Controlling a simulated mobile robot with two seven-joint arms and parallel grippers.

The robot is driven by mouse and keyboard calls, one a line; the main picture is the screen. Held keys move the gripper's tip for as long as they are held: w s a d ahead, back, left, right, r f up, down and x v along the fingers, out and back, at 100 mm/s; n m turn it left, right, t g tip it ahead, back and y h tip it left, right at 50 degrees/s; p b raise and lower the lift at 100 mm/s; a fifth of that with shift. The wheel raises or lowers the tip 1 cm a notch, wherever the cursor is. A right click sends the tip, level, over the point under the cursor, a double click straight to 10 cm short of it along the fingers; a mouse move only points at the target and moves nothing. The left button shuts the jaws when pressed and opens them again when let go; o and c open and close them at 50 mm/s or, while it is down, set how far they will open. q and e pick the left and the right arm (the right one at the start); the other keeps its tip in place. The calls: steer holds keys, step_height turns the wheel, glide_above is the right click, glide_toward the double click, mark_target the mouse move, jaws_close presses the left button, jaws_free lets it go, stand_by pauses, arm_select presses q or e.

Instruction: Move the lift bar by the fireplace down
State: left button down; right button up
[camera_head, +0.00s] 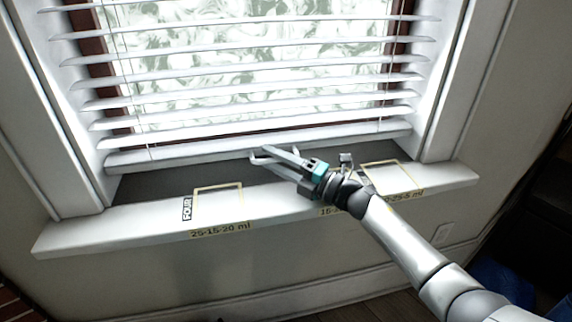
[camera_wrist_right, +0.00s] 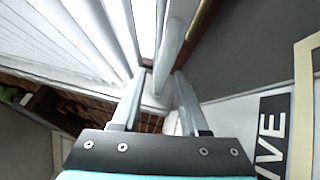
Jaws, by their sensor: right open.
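The lift bar is the white bottom rail (camera_head: 185,153) of the window blind, hanging just above the sill in the head view. My right gripper (camera_head: 259,155) reaches in from the right, with its fingertips at the middle of the rail. In the right wrist view the gripper (camera_wrist_right: 160,75) is open, and the pale rail (camera_wrist_right: 170,48) runs up between and beyond its two fingers. I cannot tell whether the fingers touch it. My left gripper is in neither view.
Blind slats (camera_head: 250,84) hang above the rail. Red brick (camera_head: 14,303) shows at the lower left. Window frame sides stand left and right.

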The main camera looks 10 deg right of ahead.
steer(key=shift+s+d, duration=0.35)
steer(key=shift+d, duration=0.05)
steer(key=p+v, duration=0.2)
steer(key=v, duration=0.3)
steer(key=shift+s+d+f, duration=0.1)
steer(key=shift+s+d, duration=0.15)
steer(key=shift+s, duration=0.05)
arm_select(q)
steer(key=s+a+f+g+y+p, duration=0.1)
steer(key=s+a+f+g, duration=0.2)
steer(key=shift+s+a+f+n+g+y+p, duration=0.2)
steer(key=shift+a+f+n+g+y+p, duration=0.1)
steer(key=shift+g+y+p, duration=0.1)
arm_select(e)
steer(key=v, duration=0.8)
steer(key=shift+s, duration=0.15)
